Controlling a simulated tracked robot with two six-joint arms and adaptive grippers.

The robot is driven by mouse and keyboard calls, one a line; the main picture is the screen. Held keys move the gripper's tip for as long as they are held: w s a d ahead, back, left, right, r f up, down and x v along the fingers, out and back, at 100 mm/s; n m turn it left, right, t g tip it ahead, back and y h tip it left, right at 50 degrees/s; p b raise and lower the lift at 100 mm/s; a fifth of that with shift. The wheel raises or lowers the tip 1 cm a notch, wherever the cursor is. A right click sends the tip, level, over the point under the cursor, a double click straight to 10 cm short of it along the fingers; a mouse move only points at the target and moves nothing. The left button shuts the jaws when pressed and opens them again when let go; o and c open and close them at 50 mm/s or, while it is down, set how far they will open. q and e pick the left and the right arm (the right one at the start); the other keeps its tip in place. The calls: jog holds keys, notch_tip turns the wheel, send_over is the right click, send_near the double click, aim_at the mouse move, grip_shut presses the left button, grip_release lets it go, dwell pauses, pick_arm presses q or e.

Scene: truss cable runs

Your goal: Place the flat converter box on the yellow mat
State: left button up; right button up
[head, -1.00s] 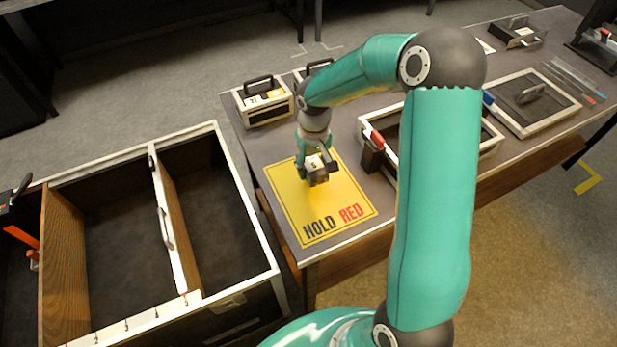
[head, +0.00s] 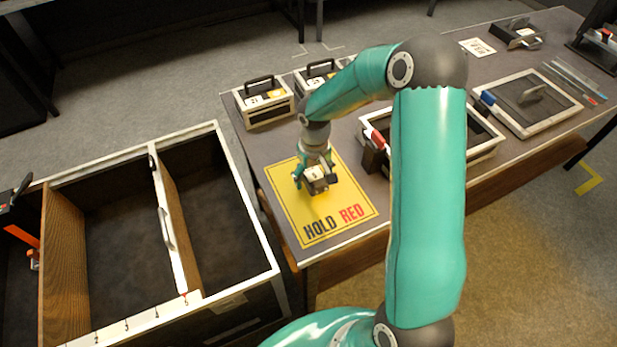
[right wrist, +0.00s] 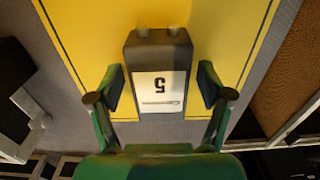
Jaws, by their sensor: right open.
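The flat converter box (head: 318,186), dark with a pale label, is on the yellow mat (head: 288,201), near its middle. In the right wrist view the box (right wrist: 158,60) shows its white label with a 5 and two short knobs at its far end. My right gripper (head: 315,175) is open around the box. In the right wrist view its two fingers (right wrist: 160,90) stand either side of the box, with a gap on each side. The box's underside is hidden. My left gripper is not in view.
Two handled cases (head: 264,112) (head: 318,76) stand behind the mat. A framed tray (head: 482,152) with a red-handled item (head: 377,138) lies to its right, and another framed panel (head: 530,101) is farther right. A large open crate (head: 228,180) stands left of the table.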

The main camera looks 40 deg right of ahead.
aim_at(314, 174)
notch_tip(314, 174, up, 12)
dwell(0.6)
jog(key=shift+r, duration=0.1)
jog(key=shift+s, duration=0.1)
